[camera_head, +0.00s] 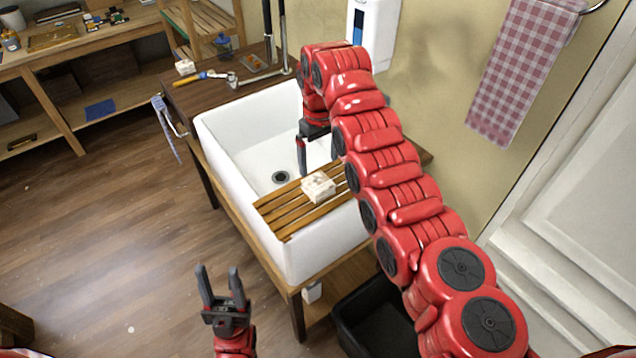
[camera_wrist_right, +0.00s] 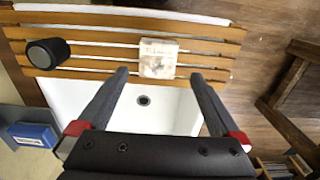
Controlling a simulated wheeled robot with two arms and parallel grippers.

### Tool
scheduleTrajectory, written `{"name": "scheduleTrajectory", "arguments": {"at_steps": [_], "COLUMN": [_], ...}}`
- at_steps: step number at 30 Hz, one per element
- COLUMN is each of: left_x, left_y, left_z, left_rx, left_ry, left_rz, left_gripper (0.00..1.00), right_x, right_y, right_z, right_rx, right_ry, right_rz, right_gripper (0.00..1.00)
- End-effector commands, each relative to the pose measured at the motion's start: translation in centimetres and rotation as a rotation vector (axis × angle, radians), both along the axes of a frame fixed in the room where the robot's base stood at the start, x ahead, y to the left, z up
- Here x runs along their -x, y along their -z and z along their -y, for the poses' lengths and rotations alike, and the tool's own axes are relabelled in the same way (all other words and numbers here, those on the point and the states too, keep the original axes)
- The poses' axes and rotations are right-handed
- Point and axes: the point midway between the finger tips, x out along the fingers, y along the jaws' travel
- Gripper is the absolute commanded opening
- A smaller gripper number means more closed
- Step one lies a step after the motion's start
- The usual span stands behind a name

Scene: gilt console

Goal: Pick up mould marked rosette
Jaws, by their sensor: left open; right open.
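A small whitish block (camera_head: 318,187), likely a mould, sits on the wooden slatted rack (camera_head: 272,209) across the sink. In the right wrist view the block (camera_wrist_right: 158,58) has faint marks on its side, too small to read; I cannot confirm a rosette. My right gripper (camera_head: 317,152) is open and points down over the basin, just behind the block. In its wrist view the block appears just beyond and between the open fingertips (camera_wrist_right: 159,75), not gripped. My left gripper (camera_head: 218,270) is open and empty, over the floor at the front left of the sink.
Another whitish block (camera_head: 185,67) lies on the wooden counter near a hammer (camera_head: 205,76). A dark cylinder (camera_wrist_right: 47,53) stands on the rack. The white basin (camera_head: 250,140) and a black bin (camera_head: 372,325) are nearby.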

Motion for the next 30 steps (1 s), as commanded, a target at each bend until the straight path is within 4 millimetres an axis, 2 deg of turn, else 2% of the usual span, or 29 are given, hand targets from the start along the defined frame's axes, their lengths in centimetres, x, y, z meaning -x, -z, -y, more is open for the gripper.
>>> {"name": "scheduleTrajectory", "arguments": {"at_steps": [4, 6, 12, 18, 25, 27, 30], "left_x": [0.0, 0.0, 0.0, 0.0, 0.0, 0.0, 0.0], "left_y": [-0.3, 0.6, 0.7, -0.9, -1.8, -1.2, -1.0], "left_z": [0.0, 0.0, 0.0, 0.0, 0.0, 0.0, 0.0], "left_rx": [0.0, 0.0, 0.0, 0.0, 0.0, 0.0, 0.0], "left_ry": [0.0, 0.0, 0.0, 0.0, 0.0, 0.0, 0.0], "left_rz": [0.0, 0.0, 0.0, 0.0, 0.0, 0.0, -0.001], "left_gripper": [0.5, 0.5, 0.5, 0.5, 0.5, 0.5, 0.5], "right_x": [0.1, 0.0, -0.1, -0.5, -0.9, -0.9, -1.0], "right_y": [2.4, 3.6, 4.5, 5.7, 7.2, 8.5, 9.3], "right_z": [-0.1, -0.1, 0.0, -0.2, -0.3, -0.2, -0.2], "right_rx": [0.003, 0.002, 0.002, 0.003, 0.002, 0.004, 0.001], "right_ry": [-0.002, -0.001, 0.0, -0.001, -0.001, -0.001, -0.001], "right_rz": [-0.002, 0.001, 0.004, 0.0, 0.0, -0.003, 0.003], "right_gripper": [1.0, 1.0, 1.0, 1.0, 1.0, 1.0, 1.0]}}
